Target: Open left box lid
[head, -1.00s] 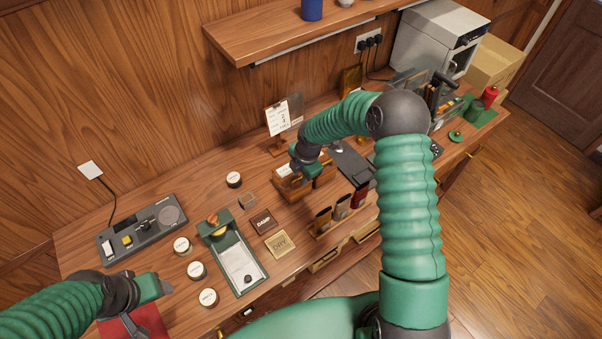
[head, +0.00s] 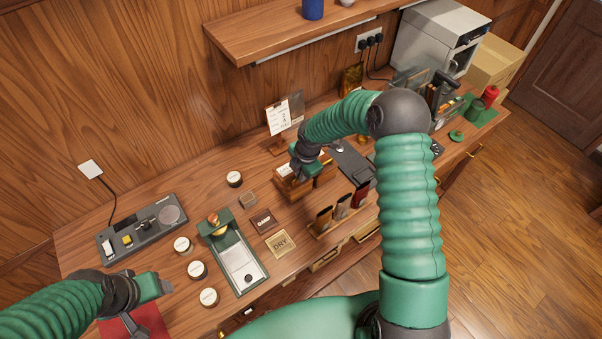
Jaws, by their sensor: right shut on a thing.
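A small wooden box (head: 291,190), the left one of a pair, stands on the bench beneath my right gripper. Its pale-marked lid (head: 284,170) shows in part beside the fingers. My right gripper (head: 301,177) points down at this box and is shut on its lid; the fingers hide most of the contact, and I cannot tell how far the lid is raised. A second wooden box (head: 326,172) stands just to the right, partly hidden by my gripper. My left gripper (head: 155,307) is open and empty at the lower left, over a red cloth (head: 151,318).
Round tins (head: 197,270), a green press tray (head: 243,270) and DAMP and DRY tiles (head: 281,243) lie left and in front. A rack with upright pouches (head: 341,212) stands at the front right. A card stand (head: 279,118) is behind the boxes.

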